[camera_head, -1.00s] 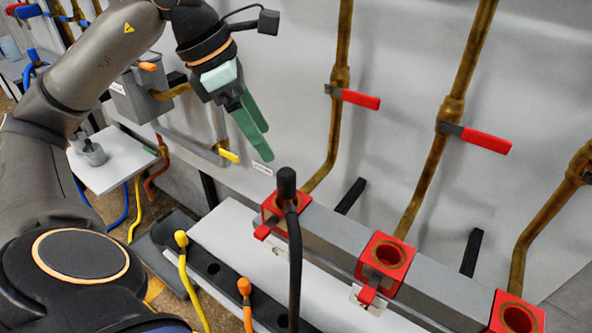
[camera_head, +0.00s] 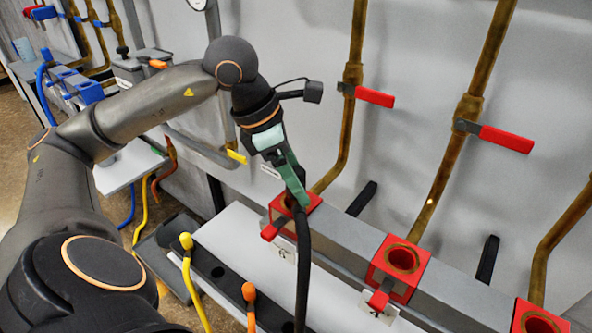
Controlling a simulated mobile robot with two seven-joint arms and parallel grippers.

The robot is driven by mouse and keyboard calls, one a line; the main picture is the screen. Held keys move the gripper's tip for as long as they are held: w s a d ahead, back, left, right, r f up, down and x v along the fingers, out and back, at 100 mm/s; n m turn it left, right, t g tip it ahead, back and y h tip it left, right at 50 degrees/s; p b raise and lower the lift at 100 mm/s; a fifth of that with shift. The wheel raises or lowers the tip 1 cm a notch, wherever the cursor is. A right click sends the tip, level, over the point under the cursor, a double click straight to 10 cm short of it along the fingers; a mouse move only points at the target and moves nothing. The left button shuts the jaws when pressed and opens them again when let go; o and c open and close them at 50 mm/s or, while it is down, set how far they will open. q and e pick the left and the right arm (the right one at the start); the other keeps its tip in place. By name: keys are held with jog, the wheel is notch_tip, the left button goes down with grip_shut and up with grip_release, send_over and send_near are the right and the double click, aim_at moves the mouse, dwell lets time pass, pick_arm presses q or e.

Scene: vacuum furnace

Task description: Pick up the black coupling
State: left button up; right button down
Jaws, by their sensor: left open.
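The black coupling (camera_head: 291,201) is at the leftmost red socket block (camera_head: 275,226), with its black hose (camera_head: 303,265) running down in front of the block. My left gripper (camera_head: 299,194), with green fingers, is open and points down at the coupling. Its fingers overlap the coupling and hide most of it. I cannot tell whether the fingers are on both sides of it or touch it. My right gripper is not in view.
Two more red socket blocks, a middle one (camera_head: 399,264) and one at lower right (camera_head: 538,318), sit along a grey rail. Yellow (camera_head: 186,241) and orange (camera_head: 249,291) hose ends stand in a dark rack at front. Brass pipes with red handles (camera_head: 374,97) rise behind.

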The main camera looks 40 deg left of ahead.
pick_arm(q)
grip_shut()
dwell(0.5)
